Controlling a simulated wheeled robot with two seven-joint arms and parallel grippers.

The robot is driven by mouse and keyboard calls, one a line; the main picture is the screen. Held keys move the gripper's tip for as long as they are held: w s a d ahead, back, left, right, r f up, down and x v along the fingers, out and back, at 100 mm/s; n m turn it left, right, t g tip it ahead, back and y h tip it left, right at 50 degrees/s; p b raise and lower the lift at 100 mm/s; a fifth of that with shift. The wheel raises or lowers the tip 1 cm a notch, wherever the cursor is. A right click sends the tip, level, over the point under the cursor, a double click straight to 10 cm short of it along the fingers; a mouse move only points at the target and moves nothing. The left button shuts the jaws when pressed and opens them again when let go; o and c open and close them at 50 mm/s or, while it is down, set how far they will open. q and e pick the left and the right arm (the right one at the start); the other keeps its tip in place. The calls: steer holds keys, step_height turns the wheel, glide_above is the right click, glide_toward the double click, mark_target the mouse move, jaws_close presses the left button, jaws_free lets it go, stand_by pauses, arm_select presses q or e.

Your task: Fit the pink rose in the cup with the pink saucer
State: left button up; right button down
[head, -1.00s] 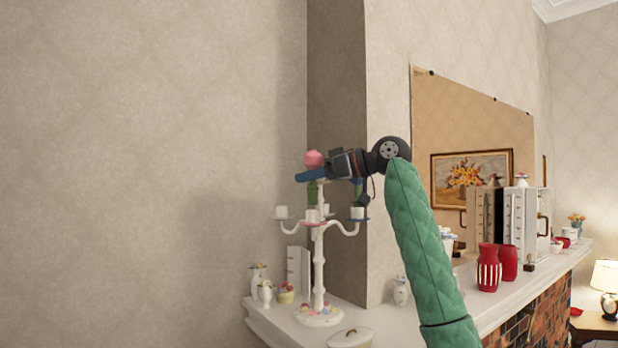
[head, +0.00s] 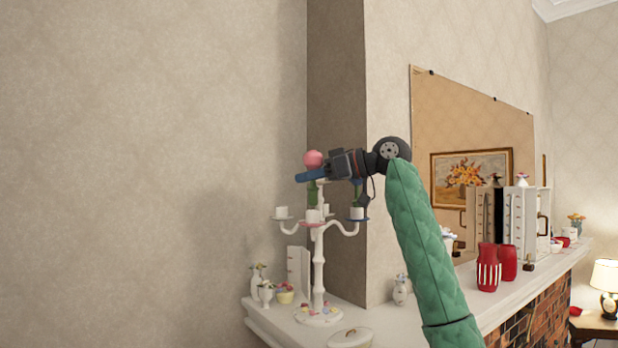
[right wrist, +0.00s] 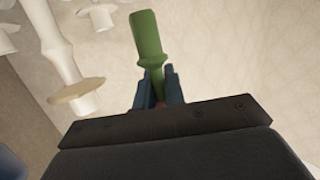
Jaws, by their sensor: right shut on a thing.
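The pink rose (head: 313,159) shows as a round pink head just above the fingers of my right gripper (head: 311,175). The gripper is shut on the rose. In the right wrist view its green stem (right wrist: 148,45) sticks out past the fingertips (right wrist: 160,88). The white cup (head: 313,215) with the pink saucer (head: 308,224) is on the front arm of a white candelabra (head: 319,270). The rose and gripper are above this cup, apart from it. My left gripper is out of view.
Red vases (head: 487,268) stand farther right. The wall corner is close behind my right gripper.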

steer(key=shift+f, duration=0.15)
steer(key=shift+f+b, duration=0.8)
steer(key=shift+f, duration=0.85)
steer(key=c, duration=1.4)
jaws_free()
